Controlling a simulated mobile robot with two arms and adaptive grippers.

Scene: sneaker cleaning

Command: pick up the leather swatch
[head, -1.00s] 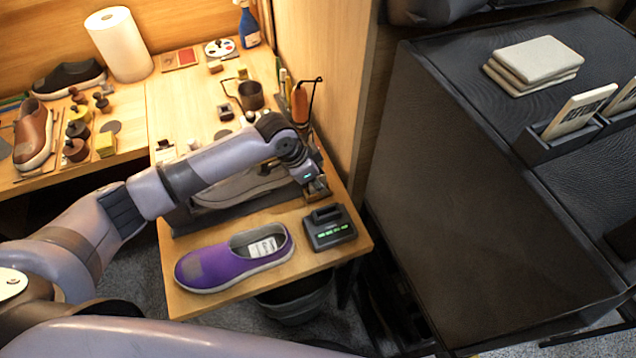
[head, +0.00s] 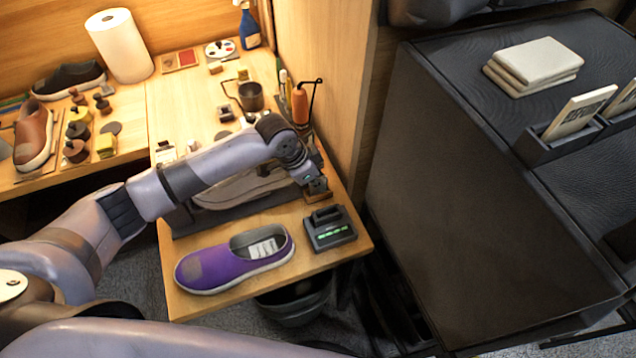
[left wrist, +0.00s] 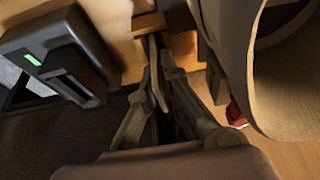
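My left gripper (head: 317,188) is low over the right side of the work table, just behind the black device. In the left wrist view its fingers (left wrist: 155,45) are close together at the tips. A thin tan piece, seen edge-on, shows between them; it looks like the leather swatch (left wrist: 158,80). In the head view a small brown patch shows at the fingertips, partly covered by the gripper. I cannot tell whether it touches the table. My right gripper is out of view.
A black device (head: 330,228) with green lights and a purple shoe (head: 235,262) lie at the table's front. A pale shoe (head: 240,188) sits behind my left forearm. An orange-handled tool (head: 299,104) stands near the wooden wall. A dark cabinet (head: 470,200) is at right.

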